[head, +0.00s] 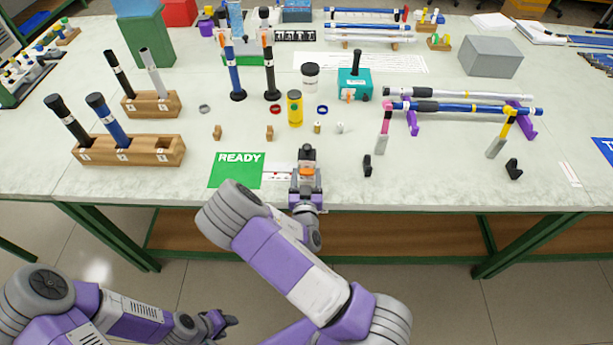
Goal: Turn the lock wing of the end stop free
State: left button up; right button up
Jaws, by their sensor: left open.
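The end stop (307,154) is a dark grey block at the front edge of the table, beside the green READY card. An orange piece (307,171), which looks like its lock wing, shows on its near side. My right gripper (306,180) is right at the orange piece, reaching in from the table's front edge. Its fingers are small and partly merge with the stop, so I cannot tell whether they touch or grip the wing. My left gripper (222,321) is open and empty, low in front of the table, away from the stop.
The green READY card (237,170) lies left of the stop. Wooden rod holders (150,152) stand at the left. Rods on purple supports (412,122) and a black clip (367,165) are to the right.

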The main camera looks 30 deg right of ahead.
jog(key=shift+o, duration=0.7)
jog(key=v, duration=0.7)
jog(key=shift+s+a, duration=0.2)
jog(key=shift+s, duration=0.05)
